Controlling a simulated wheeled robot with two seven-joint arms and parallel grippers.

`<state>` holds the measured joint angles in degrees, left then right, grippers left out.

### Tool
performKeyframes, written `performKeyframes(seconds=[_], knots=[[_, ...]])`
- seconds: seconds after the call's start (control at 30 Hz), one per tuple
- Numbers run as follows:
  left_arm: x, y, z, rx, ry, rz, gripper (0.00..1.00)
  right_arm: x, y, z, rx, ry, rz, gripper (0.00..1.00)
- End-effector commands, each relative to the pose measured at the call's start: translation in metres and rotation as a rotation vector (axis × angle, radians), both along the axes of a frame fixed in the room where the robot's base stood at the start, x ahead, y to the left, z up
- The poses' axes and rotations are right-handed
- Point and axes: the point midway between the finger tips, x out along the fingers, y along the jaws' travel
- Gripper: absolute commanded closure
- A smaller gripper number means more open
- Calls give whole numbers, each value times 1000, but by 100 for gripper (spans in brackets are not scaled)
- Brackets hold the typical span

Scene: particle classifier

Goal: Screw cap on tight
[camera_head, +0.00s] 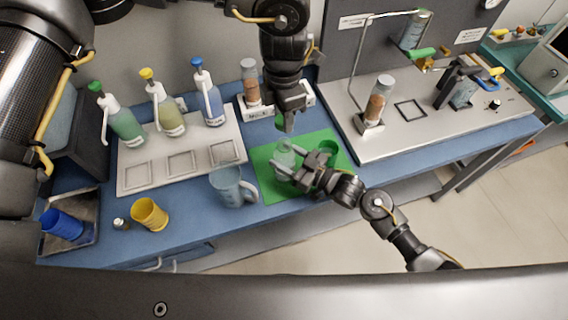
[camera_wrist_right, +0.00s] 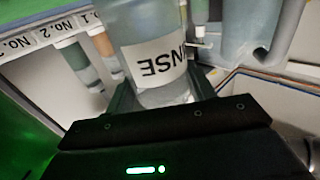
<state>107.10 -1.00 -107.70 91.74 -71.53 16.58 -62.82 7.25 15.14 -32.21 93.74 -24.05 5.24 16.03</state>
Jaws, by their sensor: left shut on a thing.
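My left gripper (camera_head: 288,118) points down above the green mat (camera_head: 265,188) and is shut on what looks like a green cap (camera_head: 283,123), mostly hidden by the fingers. A clear bottle (camera_head: 284,153) stands below it on the mat. The bottle shows up close in the right wrist view (camera_wrist_right: 158,50), with an upside-down label ending in "NSE". My right gripper (camera_head: 291,165) reaches in from the right, low, with its fingers on either side of the bottle. I cannot tell whether they press on it. A gap appears between cap and bottle.
A blue-grey jug (camera_head: 232,186) stands left of the mat. Pump bottles stand on a white tray (camera_head: 222,155). A metal platform (camera_head: 440,128) with a brown-filled tube (camera_head: 379,98) lies right.

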Motion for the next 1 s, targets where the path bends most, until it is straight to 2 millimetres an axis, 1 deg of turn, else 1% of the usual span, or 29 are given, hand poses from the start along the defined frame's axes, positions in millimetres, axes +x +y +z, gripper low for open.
performKeyframes(seconds=[0.03,0.2,0.23,0.33,0.43,0.7,0.8,1.0], knots=[[0,0,0,0,0,0,86,0,0,0,0,0,0,62],[0,0,0,0,0,0,86,0,0,0,0,0,0,84],[0,0,0,0,0,0,86,0,0,0,0,0,0,87],[0,0,-2,0,0,0,86,0,0,0,0,0,0,87],[0,-1,-10,0,2,0,86,0,0,0,0,0,0,87],[0,-1,-47,2,3,0,86,0,0,0,0,0,0,87],[0,-2,-50,2,1,0,86,0,0,0,0,0,-1,87],[1,-1,-50,2,1,0,86,0,0,0,-1,1,-1,87]])
